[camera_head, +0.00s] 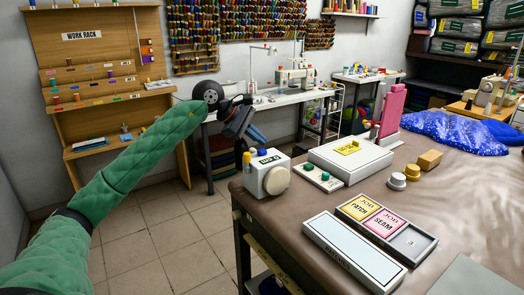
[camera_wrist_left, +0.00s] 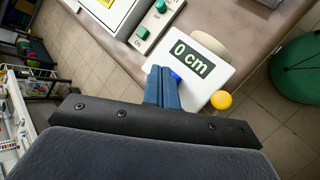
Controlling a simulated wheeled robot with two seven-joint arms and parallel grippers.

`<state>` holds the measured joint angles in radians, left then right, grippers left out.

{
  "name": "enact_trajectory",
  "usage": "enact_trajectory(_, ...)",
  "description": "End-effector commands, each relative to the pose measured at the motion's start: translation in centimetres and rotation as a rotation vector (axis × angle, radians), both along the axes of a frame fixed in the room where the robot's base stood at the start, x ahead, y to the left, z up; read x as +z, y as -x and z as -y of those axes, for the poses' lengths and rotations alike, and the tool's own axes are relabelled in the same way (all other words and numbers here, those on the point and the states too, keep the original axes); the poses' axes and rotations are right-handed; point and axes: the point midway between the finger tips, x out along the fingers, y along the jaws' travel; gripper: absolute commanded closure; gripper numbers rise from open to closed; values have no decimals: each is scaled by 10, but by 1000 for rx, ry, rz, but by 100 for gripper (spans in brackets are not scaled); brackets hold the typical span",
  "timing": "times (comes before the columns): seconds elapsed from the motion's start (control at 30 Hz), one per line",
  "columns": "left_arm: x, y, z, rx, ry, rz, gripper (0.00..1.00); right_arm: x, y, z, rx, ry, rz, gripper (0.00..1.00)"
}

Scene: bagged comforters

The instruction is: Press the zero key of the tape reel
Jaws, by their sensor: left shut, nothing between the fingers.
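The tape reel (camera_head: 276,180) is a white box with a round cream wheel at the near left corner of the table. Its dark display (camera_wrist_left: 192,60) reads "0 cm" in the left wrist view. A yellow key (camera_wrist_left: 221,100) and a blue key (camera_wrist_left: 176,76) stick out of its edge; I see no marking on either. My left gripper (camera_head: 251,136) is shut and empty, close above and behind the reel. In the left wrist view its blue fingertips (camera_wrist_left: 161,72) are right beside the blue key and partly cover it; whether they touch cannot be told.
A panel with two green buttons (camera_head: 318,177) stands beside the reel, with a white box (camera_head: 350,155) behind it. A job card tray (camera_head: 387,226) and a long pale-topped box (camera_head: 352,250) lie in front.

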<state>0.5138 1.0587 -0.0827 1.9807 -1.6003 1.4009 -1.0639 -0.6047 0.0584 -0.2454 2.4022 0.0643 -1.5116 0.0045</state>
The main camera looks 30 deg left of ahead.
Motion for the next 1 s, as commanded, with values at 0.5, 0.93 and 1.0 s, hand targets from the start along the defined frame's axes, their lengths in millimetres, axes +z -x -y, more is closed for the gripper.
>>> enact_trajectory(0.5, 42, 0, 0, 0, 0, 1, 100, 18, 0, 0, 0, 0, 0, 64)
enact_trajectory(0.93, 48, 0, 0, 0, 0, 0, 100, 19, 0, 0, 0, 0, 0, 64)
enact_trajectory(1.0, 48, 0, 0, 0, 0, 0, 100, 19, 0, 0, 0, 0, 0, 64)
